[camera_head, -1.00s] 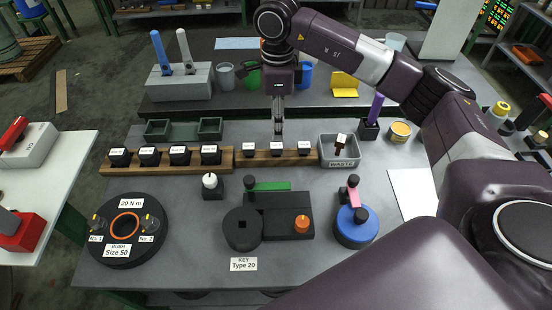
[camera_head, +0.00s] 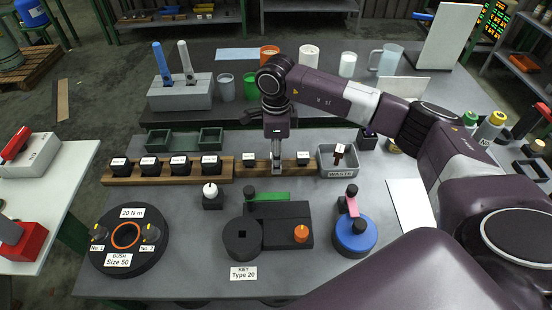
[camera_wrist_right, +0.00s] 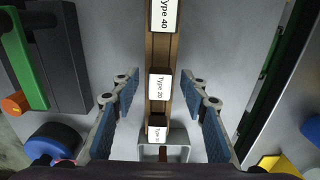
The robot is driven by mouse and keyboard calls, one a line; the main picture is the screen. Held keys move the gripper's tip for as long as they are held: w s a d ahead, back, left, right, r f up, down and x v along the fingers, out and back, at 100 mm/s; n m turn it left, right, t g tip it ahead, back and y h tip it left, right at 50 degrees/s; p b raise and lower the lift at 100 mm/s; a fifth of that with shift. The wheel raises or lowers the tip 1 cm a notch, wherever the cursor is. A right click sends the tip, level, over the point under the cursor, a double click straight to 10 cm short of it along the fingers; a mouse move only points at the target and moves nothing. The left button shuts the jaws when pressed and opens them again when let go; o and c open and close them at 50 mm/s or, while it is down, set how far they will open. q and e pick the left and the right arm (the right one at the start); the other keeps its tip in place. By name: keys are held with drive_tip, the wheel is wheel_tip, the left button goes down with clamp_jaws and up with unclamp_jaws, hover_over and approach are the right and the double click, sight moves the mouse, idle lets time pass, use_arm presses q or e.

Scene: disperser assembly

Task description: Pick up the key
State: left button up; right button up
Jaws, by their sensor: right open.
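The key block labelled Type 20 (camera_wrist_right: 160,84) sits on the narrow wooden rack (camera_wrist_right: 162,45) between a Type 40 block (camera_wrist_right: 162,14) and another block with a partly readable label (camera_wrist_right: 157,128). My right gripper (camera_wrist_right: 162,92) is open, with one blue-padded finger on each side of the Type 20 block and gaps between them. In the head view my right gripper (camera_head: 277,171) is over the middle of the rack and hides the middle block. A sign (camera_head: 243,273) at the table's front reads KEY Type 20. My left gripper is out of view.
A grey waste box (camera_head: 338,163) stands at the rack's right end. A longer rack with several black blocks (camera_head: 168,178) adjoins on the left. A black fixture with a green bar (camera_head: 267,198) and a blue round part (camera_head: 355,238) stand in front.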

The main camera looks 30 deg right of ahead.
drive_tip(key=shift+c, duration=0.5)
clamp_jaws()
drive_tip(key=shift+r, duration=0.15)
